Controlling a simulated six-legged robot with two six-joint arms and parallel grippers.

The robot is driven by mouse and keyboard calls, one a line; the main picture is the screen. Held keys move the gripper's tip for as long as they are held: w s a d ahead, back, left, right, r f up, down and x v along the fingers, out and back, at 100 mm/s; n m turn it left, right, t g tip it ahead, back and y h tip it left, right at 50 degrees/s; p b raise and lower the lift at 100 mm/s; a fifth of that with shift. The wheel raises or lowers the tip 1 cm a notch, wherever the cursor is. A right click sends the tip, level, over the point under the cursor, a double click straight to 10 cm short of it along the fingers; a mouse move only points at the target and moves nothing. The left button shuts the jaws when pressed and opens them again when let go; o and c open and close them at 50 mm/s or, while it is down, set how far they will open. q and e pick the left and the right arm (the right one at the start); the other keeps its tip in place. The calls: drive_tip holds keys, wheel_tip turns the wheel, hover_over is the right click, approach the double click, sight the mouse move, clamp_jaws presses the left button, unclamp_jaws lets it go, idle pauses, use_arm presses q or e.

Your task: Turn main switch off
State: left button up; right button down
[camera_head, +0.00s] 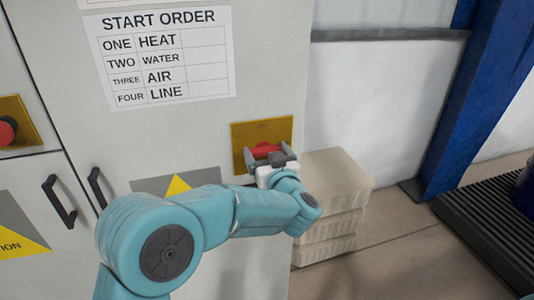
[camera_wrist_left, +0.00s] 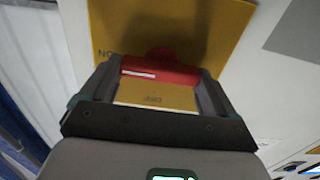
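The main switch is a red handle (camera_head: 264,149) on a yellow plate (camera_head: 239,132) marked OFF at its top, on the grey cabinet. In the left wrist view the red handle (camera_wrist_left: 165,73) lies crosswise, its white mark towards the end by the ON lettering; that view is upside down. My left gripper (camera_head: 267,156) is at the switch, its fingers wide apart with the handle lengthwise between their tips. The fingers (camera_wrist_left: 160,82) are very close to the handle's ends; I cannot tell whether they touch. My right gripper is not in view.
A START ORDER sheet (camera_head: 205,72) is on the cabinet above my arm. Another red control (camera_head: 7,132) is on a plate at far left. Black door handles (camera_head: 58,201) stick out at left. Stacked pale crates (camera_head: 338,190) stand right of the cabinet, with a blue post (camera_head: 460,110) beyond.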

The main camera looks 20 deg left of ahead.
use_arm(q)
drive_tip(key=shift+f+n+b, duration=0.2)
drive_tip(key=shift+n+b, duration=0.4)
drive_tip(key=shift+b, duration=0.2)
drive_tip(key=n+b, duration=0.7)
drive_tip(key=shift+s+a+f+n+b, duration=0.1)
drive_tip(key=shift+f+n+b, duration=0.05)
drive_tip(key=shift+n+b, duration=0.25)
drive_tip(key=n+b, duration=0.4)
drive_tip(key=n, duration=0.1)
drive_tip(key=shift+n+b, duration=1.4)
drive_tip(key=shift+n, duration=0.5)
drive_tip(key=o, duration=0.8)
drive_tip(key=b+v, duration=0.2)
drive_tip(key=v, duration=1.4)
drive_tip(key=shift+s, duration=0.2)
